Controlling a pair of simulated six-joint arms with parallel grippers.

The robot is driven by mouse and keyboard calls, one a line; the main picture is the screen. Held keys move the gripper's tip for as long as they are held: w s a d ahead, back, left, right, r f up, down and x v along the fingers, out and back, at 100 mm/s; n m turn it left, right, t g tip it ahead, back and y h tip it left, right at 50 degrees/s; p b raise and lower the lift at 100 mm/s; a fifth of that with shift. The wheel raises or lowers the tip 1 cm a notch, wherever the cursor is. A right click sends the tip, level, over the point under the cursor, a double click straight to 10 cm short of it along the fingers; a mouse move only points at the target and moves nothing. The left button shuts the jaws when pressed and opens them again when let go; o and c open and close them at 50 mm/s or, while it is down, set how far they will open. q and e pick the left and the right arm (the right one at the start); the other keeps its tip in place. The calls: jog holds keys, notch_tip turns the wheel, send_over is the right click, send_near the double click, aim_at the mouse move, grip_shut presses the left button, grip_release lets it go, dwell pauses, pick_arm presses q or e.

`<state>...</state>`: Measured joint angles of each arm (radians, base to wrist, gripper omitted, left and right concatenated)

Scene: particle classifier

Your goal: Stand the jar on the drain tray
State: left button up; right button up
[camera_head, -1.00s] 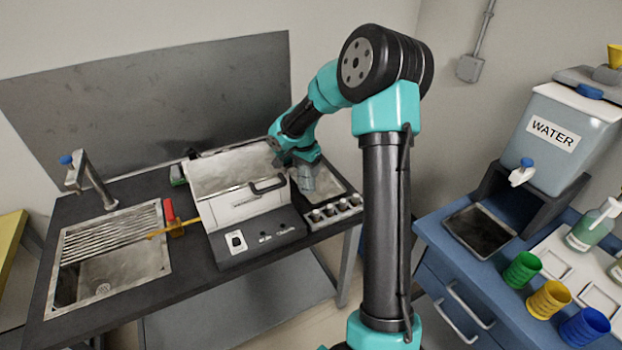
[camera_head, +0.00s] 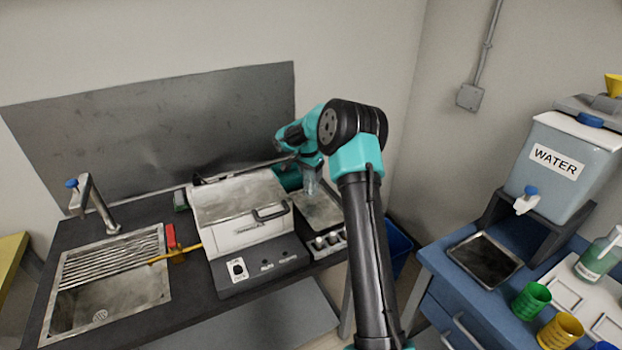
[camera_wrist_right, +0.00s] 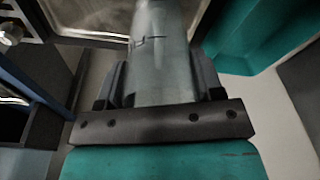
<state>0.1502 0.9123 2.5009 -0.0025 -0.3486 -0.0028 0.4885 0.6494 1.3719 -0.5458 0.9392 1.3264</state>
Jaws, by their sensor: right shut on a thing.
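My right gripper (camera_head: 306,174) is shut on a translucent grey jar (camera_head: 311,187), above the far part of a shallow metal tray (camera_head: 318,213) right of the white machine. In the right wrist view the jar (camera_wrist_right: 162,60) sits between the two fingers (camera_wrist_right: 163,88). The metal tray's edge (camera_wrist_right: 72,40) is at the upper left there, to one side of the jar. I cannot tell from the head view how high the jar is. My left gripper is not in view.
The white machine (camera_head: 250,233) stands directly left of the tray. A sink with a ribbed section (camera_head: 110,255) is farther left. A row of small knobs (camera_head: 328,241) lies before the tray. A blue bin (camera_head: 398,243) stands right. The water dispenser has a tray (camera_head: 484,258).

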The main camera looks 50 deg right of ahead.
jog(key=shift+w+d, duration=0.35)
jog(key=shift+d, duration=0.1)
jog(key=shift+w+d+f, duration=0.1)
jog(key=shift+w+d, duration=0.1)
jog(key=shift+f, duration=1.7)
jog(key=shift+f, duration=0.15)
jog(key=o, duration=1.3)
jog(key=r, duration=0.4)
jog(key=a+r, duration=0.1)
jog(key=r, duration=0.3)
jog(key=a+r, duration=0.1)
jog(key=r, duration=0.3)
jog(key=shift+r, duration=0.1)
